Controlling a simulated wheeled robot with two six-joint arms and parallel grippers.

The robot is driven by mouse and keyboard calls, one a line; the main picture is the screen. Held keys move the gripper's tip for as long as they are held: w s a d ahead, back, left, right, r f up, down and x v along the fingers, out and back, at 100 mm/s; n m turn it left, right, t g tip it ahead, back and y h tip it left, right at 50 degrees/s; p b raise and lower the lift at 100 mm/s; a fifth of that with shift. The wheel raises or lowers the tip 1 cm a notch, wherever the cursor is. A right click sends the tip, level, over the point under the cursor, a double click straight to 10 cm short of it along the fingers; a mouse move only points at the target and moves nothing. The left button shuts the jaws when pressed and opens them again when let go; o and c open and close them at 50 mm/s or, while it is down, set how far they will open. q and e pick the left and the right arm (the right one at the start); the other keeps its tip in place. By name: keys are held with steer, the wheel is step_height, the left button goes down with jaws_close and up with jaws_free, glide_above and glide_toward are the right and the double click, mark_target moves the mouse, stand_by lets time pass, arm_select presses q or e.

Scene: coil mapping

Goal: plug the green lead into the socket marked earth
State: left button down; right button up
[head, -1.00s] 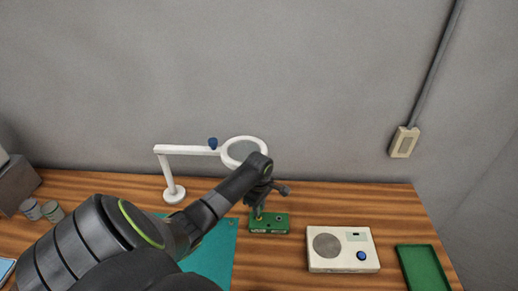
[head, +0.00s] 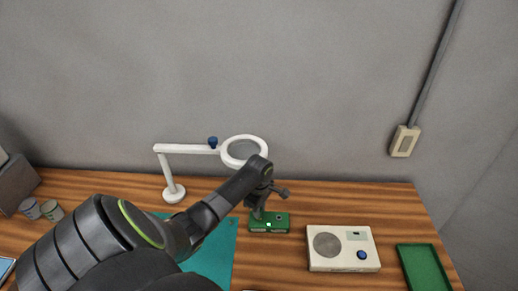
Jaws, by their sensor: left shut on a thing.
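A small green box (head: 283,222) with sockets on its top stands on the bench at the middle. A small bright green light shows on it. My left gripper (head: 258,212) reaches down to the left part of the box, its fingertips at its top. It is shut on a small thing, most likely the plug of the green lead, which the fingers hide. The socket markings are too small to read, and I cannot tell how deep the plug sits. My right gripper is out of view.
A white magnifier lamp (head: 173,192) stands behind my arm. A cream device (head: 325,262) with a blue knob and a green tray (head: 423,267) are at the right. A teal mat (head: 215,255) lies under my arm; two small pots (head: 52,211) are at the left.

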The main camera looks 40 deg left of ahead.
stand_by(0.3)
arm_select(q)
steer(key=c, duration=1.2)
jaws_free()
step_height(320, 180, up, 17)
steer(key=shift+r+p, duration=0.2)
steer(key=shift+p, duration=0.2)
steer(key=shift+f, duration=0.15)
